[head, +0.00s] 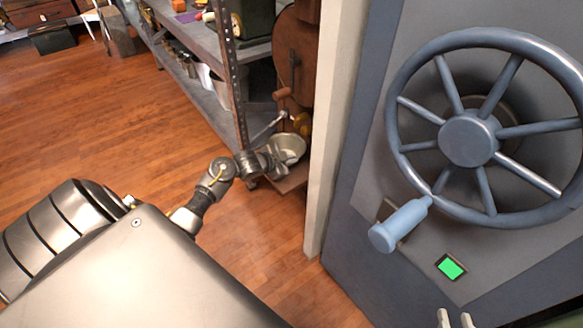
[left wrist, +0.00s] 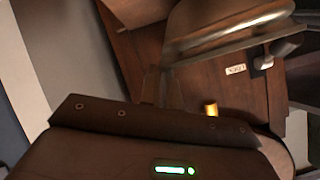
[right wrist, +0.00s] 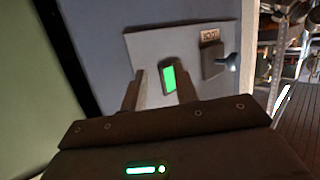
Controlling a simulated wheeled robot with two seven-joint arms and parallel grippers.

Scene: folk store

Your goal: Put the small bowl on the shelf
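The small bowl (head: 290,147) is a round, dull metal dish near the foot of the metal shelf rack (head: 228,75). My left gripper (head: 268,160) is at the bowl's left edge. In the left wrist view the bowl (left wrist: 215,25) appears tilted. Its rim meets the close-set fingers of my left gripper (left wrist: 160,86), which look shut on it. My right gripper (right wrist: 160,90) is open and empty, facing a grey panel with a green light (right wrist: 169,78). Its fingertips also show at the bottom of the head view (head: 455,318).
A blue-grey safe door with a spoked wheel (head: 468,138) and a handle (head: 400,226) fills the right. A pale post (head: 333,120) stands between it and the rack. A brown wooden piece (head: 296,55) stands behind the bowl. The wooden floor (head: 90,110) at left is clear.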

